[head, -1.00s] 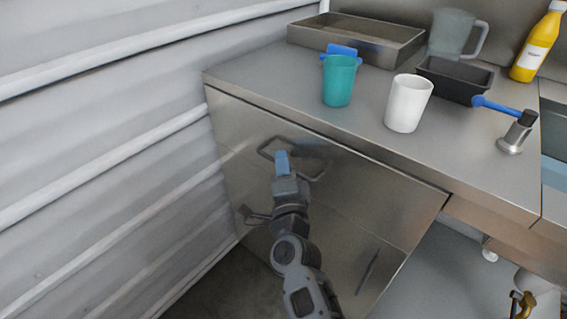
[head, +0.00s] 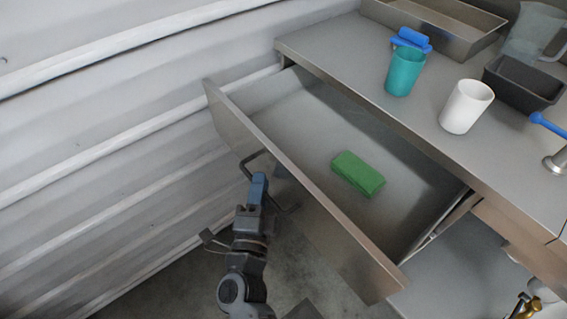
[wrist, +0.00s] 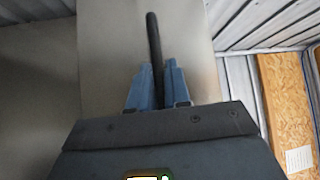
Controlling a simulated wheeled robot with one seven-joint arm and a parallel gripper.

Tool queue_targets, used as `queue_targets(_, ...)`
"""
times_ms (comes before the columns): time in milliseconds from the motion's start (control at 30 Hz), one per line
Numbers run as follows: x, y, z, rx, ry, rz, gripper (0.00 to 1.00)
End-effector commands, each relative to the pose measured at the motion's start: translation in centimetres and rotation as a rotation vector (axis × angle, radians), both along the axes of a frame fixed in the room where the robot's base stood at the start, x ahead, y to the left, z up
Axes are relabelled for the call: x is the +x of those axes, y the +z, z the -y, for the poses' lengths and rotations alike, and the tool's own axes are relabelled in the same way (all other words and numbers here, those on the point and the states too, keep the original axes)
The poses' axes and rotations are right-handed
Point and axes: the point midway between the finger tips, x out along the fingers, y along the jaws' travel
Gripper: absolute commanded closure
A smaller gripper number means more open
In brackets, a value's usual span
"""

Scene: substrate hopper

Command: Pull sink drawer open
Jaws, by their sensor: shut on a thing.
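The sink drawer (head: 318,228) stands pulled well out from under the steel counter, with its inside showing in the head view. A green block (head: 357,173) lies on the drawer floor. The dark bar handle (head: 287,209) is on the drawer's front face. My gripper (head: 258,182) is at the handle, outside the drawer front. In the wrist view its blue fingers (wrist: 157,88) are closed around the dark handle bar (wrist: 153,42). Part of the handle is hidden behind the fingers.
On the counter (head: 340,60) stand a teal cup (head: 404,71), a white cup (head: 466,107), a blue-handled item (head: 411,39), a dark tray (head: 523,84) and a steel tray (head: 440,25). A corrugated wall (head: 110,120) is close on the left. Floor shows below the drawer.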

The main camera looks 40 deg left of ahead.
Motion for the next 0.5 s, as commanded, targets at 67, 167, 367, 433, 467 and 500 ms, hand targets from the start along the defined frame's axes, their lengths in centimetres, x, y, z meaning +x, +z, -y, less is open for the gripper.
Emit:
queue_targets(67, -1.3, 0.1, -0.3, -0.002, 0.001, 0.000, 1.00)
queue_targets(167, -2.4, 0.0, -0.6, -0.001, 0.000, -0.001, 1.00)
queue_targets(367, -3.6, -0.1, -0.9, 0.000, -0.001, -0.001, 1.00)
queue_targets(433, -3.8, -0.1, -0.9, 0.000, -0.002, -0.001, 1.00)
queue_targets(467, -3.8, -0.1, -0.9, 0.000, -0.002, -0.001, 1.00)
queue_targets(500, -3.8, -0.1, -0.9, 0.000, -0.002, -0.001, 1.00)
